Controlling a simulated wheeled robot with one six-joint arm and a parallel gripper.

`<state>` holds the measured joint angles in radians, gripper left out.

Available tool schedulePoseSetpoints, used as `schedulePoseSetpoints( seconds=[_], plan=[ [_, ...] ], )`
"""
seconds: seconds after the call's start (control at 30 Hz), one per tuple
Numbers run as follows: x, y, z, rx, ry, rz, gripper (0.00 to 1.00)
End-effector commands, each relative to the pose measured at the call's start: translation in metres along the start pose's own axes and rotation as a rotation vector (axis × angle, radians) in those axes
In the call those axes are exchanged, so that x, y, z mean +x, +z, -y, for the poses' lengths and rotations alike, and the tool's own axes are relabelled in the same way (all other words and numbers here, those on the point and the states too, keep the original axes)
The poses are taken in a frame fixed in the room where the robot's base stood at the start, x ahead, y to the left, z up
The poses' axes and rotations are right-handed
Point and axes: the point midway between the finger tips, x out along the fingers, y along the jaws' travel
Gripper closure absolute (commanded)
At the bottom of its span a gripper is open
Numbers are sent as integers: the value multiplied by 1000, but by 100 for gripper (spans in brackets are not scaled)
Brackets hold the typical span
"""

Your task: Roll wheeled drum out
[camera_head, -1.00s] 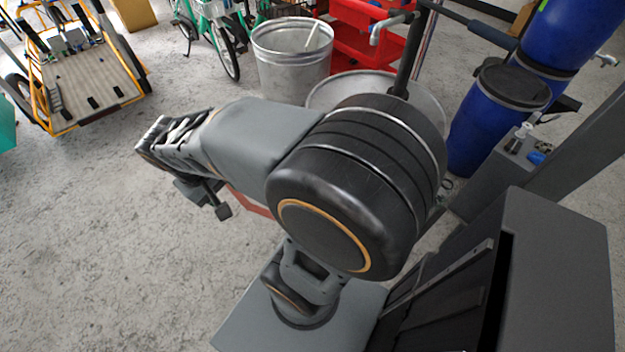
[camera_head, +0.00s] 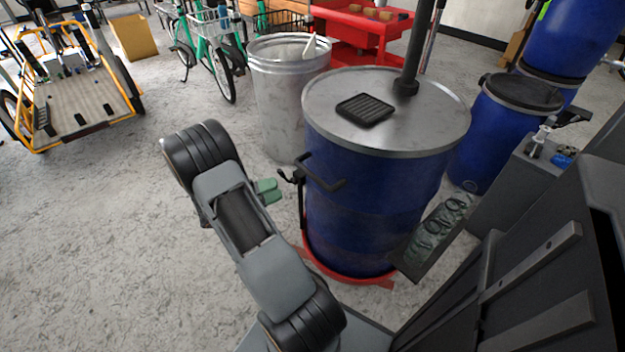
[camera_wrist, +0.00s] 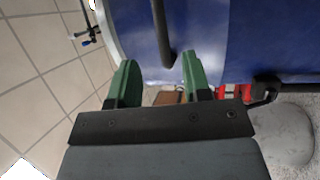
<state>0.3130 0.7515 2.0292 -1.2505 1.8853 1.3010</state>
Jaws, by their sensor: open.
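The wheeled drum (camera_head: 375,190) is a large blue drum with a grey metal lid, standing upright on a red wheeled base (camera_head: 345,277). A black bar handle (camera_head: 325,182) sticks out from its near left side. My gripper (camera_head: 268,190) has green fingertips and is just left of the handle in the head view. In the wrist view my gripper (camera_wrist: 157,80) is open, with the blue drum wall (camera_wrist: 210,40) filling the top and the black handle bar (camera_wrist: 162,35) ahead of the gap between the fingers. Nothing is between the fingers.
A metal bin (camera_head: 280,100) stands close behind the drum, and a red cart (camera_head: 360,30) is beyond it. More blue drums (camera_head: 505,120) stand at the right. A yellow-framed cargo bike (camera_head: 80,95) is at the far left. The floor (camera_head: 100,240) on the left is clear.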

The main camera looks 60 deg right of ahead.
Motion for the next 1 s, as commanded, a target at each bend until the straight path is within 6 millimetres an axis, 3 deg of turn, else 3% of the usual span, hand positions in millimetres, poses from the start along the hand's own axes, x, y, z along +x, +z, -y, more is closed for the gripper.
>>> schedulePoseSetpoints(
  seconds=[0.3, 0.5, 0.73, 1.0],
  plan=[
    [63, 1, 0, -1, -2, 6, 56],
    [94, 1, 0, -1, -3, 6, 56],
    [114, 1, 0, -2, -4, 3, 56],
    [120, 1, 0, -2, -3, 0, 56]
  ],
)
